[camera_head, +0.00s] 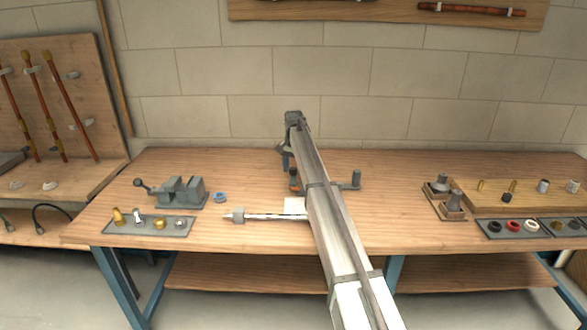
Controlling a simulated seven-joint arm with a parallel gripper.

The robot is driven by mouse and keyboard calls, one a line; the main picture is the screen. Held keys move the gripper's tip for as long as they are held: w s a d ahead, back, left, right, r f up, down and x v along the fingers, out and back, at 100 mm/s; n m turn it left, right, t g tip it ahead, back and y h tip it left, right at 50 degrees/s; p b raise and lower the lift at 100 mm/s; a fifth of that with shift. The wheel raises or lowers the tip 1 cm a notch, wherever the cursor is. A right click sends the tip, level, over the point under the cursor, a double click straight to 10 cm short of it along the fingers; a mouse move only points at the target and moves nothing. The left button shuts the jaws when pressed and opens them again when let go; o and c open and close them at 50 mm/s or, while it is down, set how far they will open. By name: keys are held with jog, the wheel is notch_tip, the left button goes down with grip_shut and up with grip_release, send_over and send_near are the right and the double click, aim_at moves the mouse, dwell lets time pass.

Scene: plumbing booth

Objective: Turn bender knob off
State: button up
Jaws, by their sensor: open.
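The bender is probably the dark grey device in the middle of the table, mostly hidden behind my arm.
A grey vise (183,192) and a tray of fittings (150,226) stand left on the wooden workbench (250,170). A rod-like tool (262,216) lies left of my arm.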

jog(key=shift+c, duration=0.2)
grip_shut()
dwell(0.3)
jog(key=shift+m, duration=0.4)
jog(key=m, duration=0.3)
jog(key=shift+m, duration=0.3)
jog(key=m, duration=0.4)
jog(key=shift+s+d+m, duration=0.1)
jog(key=shift+m, duration=0.2)
jog(key=m, duration=0.4)
jog(key=shift+m, duration=0.3)
jog(key=shift+s+m, duration=0.1)
jog(key=shift+m, duration=2)
